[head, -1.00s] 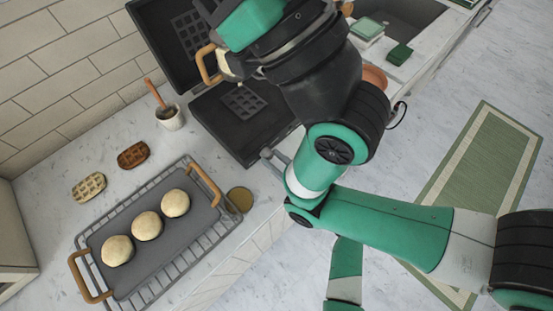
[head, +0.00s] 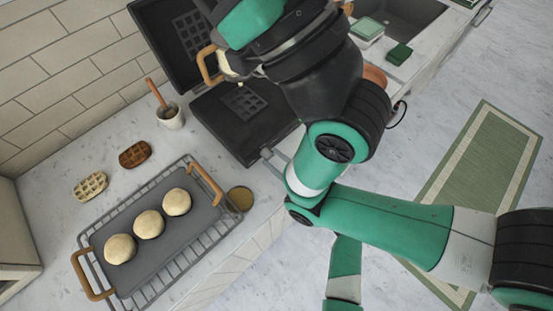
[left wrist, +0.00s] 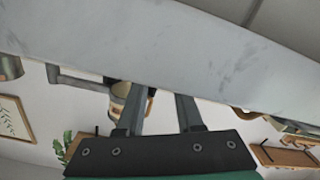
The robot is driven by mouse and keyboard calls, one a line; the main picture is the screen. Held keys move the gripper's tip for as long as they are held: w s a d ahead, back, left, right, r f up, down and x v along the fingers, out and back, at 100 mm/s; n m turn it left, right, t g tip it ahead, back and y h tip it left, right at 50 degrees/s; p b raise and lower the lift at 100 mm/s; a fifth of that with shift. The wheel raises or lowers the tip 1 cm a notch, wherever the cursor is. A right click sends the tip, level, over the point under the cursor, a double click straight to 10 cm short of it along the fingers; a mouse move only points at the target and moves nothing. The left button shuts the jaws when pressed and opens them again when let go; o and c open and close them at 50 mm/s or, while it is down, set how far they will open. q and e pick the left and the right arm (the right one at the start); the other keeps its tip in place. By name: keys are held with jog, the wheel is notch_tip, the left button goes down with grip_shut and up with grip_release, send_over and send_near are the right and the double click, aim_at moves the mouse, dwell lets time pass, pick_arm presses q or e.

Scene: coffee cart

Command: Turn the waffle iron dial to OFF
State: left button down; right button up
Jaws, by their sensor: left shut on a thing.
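The waffle iron stands open in the head view, its dark gridded lid (head: 165,35) tilted up toward the wall and its lower plate (head: 225,130) flat on the counter. Its dial is not visible; my arm covers part of that area. My left gripper (left wrist: 161,95) is beside a cream pitcher with a tan wooden handle (head: 203,66). The pitcher (left wrist: 119,94) also shows at the fingers in the left wrist view, partly hidden by one finger. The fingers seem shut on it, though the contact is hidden. My right gripper is not in view.
A grey tray (head: 165,240) with three buns sits on a wire rack. Two waffles (head: 134,154) and a small cup (head: 170,118) with a wooden-handled tool stand nearby. A sink (head: 405,15) lies beyond my arm.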

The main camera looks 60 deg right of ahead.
pick_arm(q)
jog(key=c, duration=0.6)
grip_release()
jog(key=shift+o, duration=0.2)
jog(key=s+p, duration=0.2)
jog(key=s, duration=0.1)
jog(key=s+p, duration=0.1)
jog(key=shift+s+a+r, duration=0.3)
jog(key=shift+s+r, duration=0.05)
jog(key=s+a+p, duration=0.1)
jog(key=s+p, duration=0.1)
jog(key=s, duration=0.4)
jog(key=shift+s+a+f, duration=0.2)
jog(key=shift+s+f, duration=0.05)
jog(key=shift+s, duration=0.15)
